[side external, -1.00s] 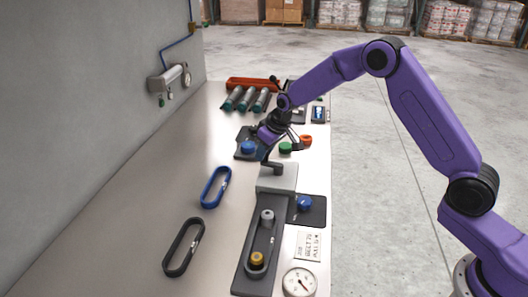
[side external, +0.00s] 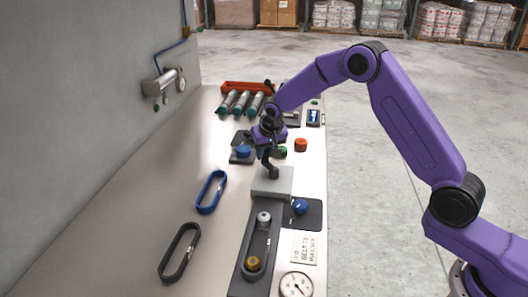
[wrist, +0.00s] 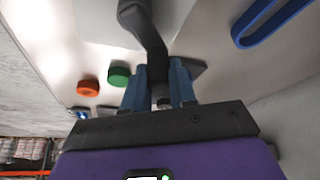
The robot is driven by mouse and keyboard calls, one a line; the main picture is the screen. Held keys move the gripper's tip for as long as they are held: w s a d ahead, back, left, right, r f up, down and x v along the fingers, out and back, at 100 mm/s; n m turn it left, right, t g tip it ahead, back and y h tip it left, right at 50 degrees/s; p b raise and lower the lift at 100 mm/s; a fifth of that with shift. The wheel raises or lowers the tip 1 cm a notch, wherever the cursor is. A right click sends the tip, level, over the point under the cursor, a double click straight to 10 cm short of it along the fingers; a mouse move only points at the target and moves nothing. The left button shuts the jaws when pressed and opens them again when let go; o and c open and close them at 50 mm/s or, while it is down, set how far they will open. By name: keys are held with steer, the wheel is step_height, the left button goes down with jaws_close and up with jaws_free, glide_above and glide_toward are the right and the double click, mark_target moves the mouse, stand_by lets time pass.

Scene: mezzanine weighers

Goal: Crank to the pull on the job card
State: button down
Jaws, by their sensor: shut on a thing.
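A dark crank (side external: 272,168) stands on a light grey block (side external: 272,183) at the head of a dark rig. My gripper (side external: 269,150) is above the block, shut on the crank's handle. In the wrist view the blue fingers of my gripper (wrist: 160,88) flank the handle end, and the crank's bent dark arm (wrist: 145,28) runs away from them. The rig's dark base (side external: 240,277) carries a grey pulley and a brass pulley (side external: 253,264). The job card (side external: 304,249) lies beside the rig; its small print is hard to read. A round dial (side external: 296,286) sits nearby, its reading unclear.
A blue belt (side external: 211,192) and a black belt (side external: 179,252) lie on the bench to the left. A blue knob (side external: 300,207) sits right of the rig. An orange piece (side external: 301,145) and several grey cylinders (side external: 242,102) are farther back. The left bench is mostly clear.

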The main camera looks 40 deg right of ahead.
stand_by(0.4)
steer(key=c, duration=0.9)
jaws_free()
steer(key=v, duration=1.7)
steer(key=shift+r, duration=0.2)
steer(key=s+a+f+n+g+y, duration=0.15)
steer(key=s+n, duration=0.35)
steer(key=s, duration=0.9)
steer(key=s+a+f+n+g, duration=0.15)
steer(key=s+n, duration=0.45)
steer(key=s, duration=0.8)
steer(key=s+d+f+n, duration=0.1)
steer(key=s+d, duration=0.1)
steer(key=s, duration=0.2)
steer(key=s+d+n, duration=0.2)
steer(key=s, duration=0.3)
steer(key=s+d+f+n+g, duration=0.1)
steer(key=s+d, duration=0.1)
steer(key=s, duration=0.2)
steer(key=shift+s+d+f, duration=0.15)
steer(key=shift+d+f, duration=0.1)
steer(key=shift+f, duration=0.1)
